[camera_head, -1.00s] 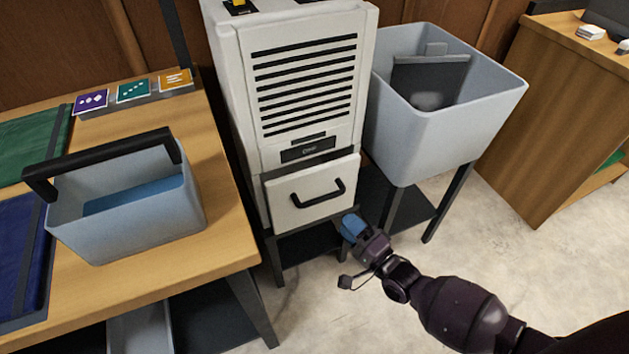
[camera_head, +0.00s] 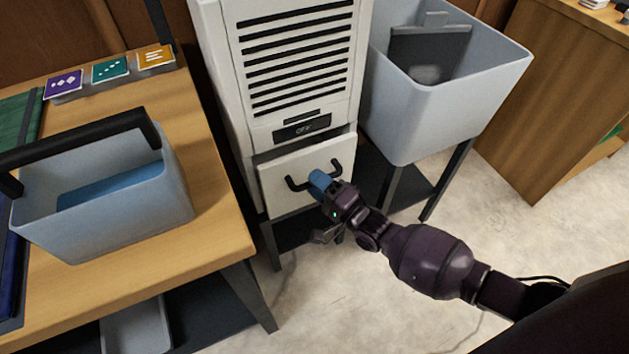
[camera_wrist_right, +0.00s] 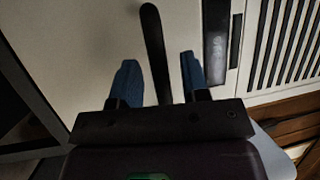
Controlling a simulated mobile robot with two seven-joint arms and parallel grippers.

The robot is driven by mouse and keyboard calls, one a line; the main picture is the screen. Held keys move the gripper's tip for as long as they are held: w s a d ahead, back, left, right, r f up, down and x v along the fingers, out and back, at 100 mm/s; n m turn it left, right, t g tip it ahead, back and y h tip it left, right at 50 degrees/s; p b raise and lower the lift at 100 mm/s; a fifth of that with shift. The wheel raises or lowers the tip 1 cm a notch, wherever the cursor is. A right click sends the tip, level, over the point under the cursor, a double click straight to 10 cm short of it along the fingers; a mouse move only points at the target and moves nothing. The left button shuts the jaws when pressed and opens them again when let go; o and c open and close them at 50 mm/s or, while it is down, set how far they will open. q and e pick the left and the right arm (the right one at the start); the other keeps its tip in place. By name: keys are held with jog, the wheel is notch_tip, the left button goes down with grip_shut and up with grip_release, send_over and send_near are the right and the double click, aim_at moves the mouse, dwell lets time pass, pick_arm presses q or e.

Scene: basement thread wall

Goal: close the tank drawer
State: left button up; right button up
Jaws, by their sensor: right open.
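The tank drawer (camera_head: 275,194) is a white front panel with a black bar handle (camera_head: 296,185), low on the white tank cabinet (camera_head: 222,70). My left gripper is not in view.
A grey bin (camera_head: 420,115) stands on a dark stand to the right of the cabinet. A wooden table (camera_head: 215,215) with a handled grey caddy (camera_head: 110,215) is close on the left. Bare floor (camera_head: 330,310) lies in front.

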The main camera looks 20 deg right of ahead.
aim_at(309, 169)
jog(key=shift+w+a+r, duration=0.1)
jog(key=shift+w+a, duration=0.05)
jog(key=shift+w, duration=0.2)
grip_shut()
jog(key=shift+w, duration=0.25)
jog(key=w, duration=0.1)
jog(key=w+b, duration=0.1)
jog(key=w, duration=0.1)
jog(key=shift+a+f, duration=0.1)
jog(key=shift+f, duration=0.1)
jog(key=shift+w, duration=0.35)
jog(key=shift+w+r, duration=0.1)
jog(key=shift+r, duration=0.2)
